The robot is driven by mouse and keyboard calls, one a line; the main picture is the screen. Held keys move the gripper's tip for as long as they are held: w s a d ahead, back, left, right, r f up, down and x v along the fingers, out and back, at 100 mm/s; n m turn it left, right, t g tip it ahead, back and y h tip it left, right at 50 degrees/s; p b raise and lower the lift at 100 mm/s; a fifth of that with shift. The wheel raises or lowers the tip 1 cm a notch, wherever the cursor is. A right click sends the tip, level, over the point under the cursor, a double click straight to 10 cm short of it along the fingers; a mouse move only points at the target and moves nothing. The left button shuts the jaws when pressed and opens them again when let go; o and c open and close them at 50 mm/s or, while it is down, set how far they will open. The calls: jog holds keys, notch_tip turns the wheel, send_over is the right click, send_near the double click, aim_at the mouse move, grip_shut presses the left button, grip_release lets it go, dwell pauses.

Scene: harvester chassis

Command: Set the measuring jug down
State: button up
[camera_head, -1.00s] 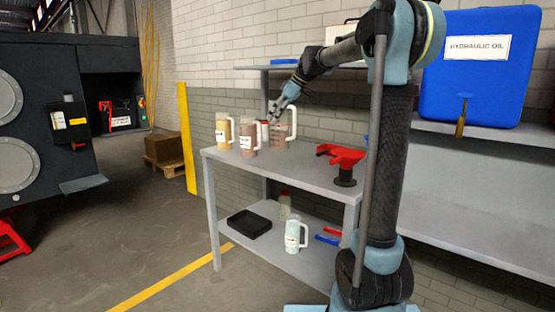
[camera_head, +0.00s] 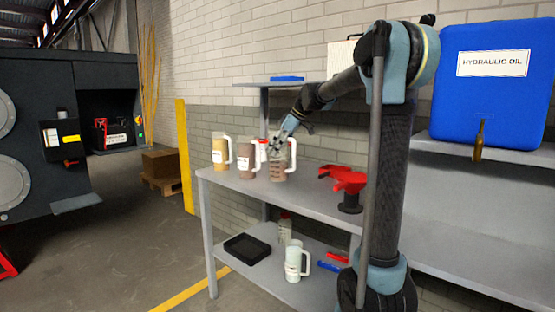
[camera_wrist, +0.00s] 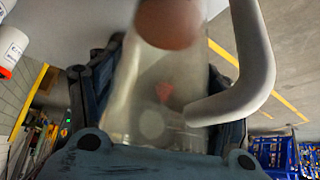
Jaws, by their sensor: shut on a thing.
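The measuring jug (camera_head: 279,172) is clear with a white handle and brownish contents. It is upright at the bench top (camera_head: 315,200), right of two other jugs; I cannot tell whether its base touches the surface. My gripper (camera_head: 281,144) is shut on the jug's upper part from above. In the wrist view, the gripper's fingers (camera_wrist: 160,110) flank the clear jug wall (camera_wrist: 150,105), and the white handle (camera_wrist: 258,60) stands out to the right.
A jug with yellowish contents (camera_head: 220,158) and one with brown contents (camera_head: 245,165) stand to the left, the brown one close by. A red-capped white bottle (camera_head: 262,152) is behind. A red tool (camera_head: 345,178) on a black stand is to the right. Bare bench lies in front.

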notch_tip(320, 180, down, 4)
jog(key=shift+r, duration=0.15)
jog(key=o, duration=1.6)
jog(key=v, duration=1.2)
jog(key=shift+r, duration=0.1)
jog(key=shift+s, duration=0.1)
